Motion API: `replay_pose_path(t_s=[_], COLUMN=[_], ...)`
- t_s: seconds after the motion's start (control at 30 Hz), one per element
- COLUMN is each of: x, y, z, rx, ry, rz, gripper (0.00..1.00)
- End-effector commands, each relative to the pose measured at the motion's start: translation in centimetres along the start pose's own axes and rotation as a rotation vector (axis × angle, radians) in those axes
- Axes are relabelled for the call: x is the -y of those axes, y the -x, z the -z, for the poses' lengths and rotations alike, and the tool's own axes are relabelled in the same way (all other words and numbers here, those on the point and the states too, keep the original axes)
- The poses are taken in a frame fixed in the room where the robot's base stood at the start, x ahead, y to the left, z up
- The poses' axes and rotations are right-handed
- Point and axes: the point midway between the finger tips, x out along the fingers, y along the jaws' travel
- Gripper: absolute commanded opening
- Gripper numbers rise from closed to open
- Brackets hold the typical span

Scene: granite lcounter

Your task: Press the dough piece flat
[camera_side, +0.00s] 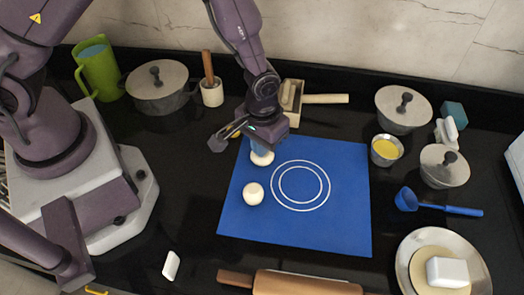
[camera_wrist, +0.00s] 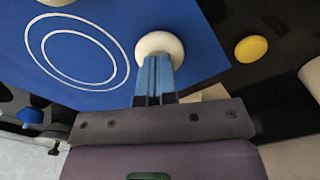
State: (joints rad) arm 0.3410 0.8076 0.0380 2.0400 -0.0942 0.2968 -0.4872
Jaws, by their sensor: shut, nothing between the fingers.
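A pale dough piece (camera_side: 263,159) sits near the back left corner of the blue mat (camera_side: 335,228). It looks rounded and slightly flattened, and it also shows in the wrist view (camera_wrist: 160,42). My gripper (camera_wrist: 155,62) is shut, with its blue fingers together and nothing between them. The fingertips are right over the dough piece and seem to touch its top; they hide part of it. A second pale dough ball (camera_side: 253,194) lies on the mat nearer the front, left of the printed white rings (camera_side: 300,208).
A rolling pin (camera_side: 305,284) lies at the mat's front edge. A wooden tool (camera_side: 322,99) and a mortar (camera_side: 212,93) stand behind. A yellow item (camera_wrist: 251,49) is near my gripper. Pots, a yellow-filled bowl (camera_side: 386,150) and a blue ladle (camera_side: 435,203) are on the right. The mat's right side is clear.

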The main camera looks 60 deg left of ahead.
Motion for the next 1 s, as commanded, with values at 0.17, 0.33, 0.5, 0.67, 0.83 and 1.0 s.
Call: replay_pose_path(t_s=[0.17,0.33,0.5,0.67,0.83,1.0], x=[0.0,0.0,0.0,-0.1,-0.1,0.0], y=[-0.2,-0.5,-0.4,1.0,2.8,4.5], z=[0.0,0.0,0.0,0.1,0.1,0.1], rx=[0.000,-0.001,-0.002,-0.005,-0.004,-0.004], ry=[0.000,0.000,0.000,-0.001,-0.001,0.000], rz=[0.000,0.000,-0.001,-0.002,-0.002,-0.002], gripper=[0.00,0.00,0.00,0.00,0.00,0.00])
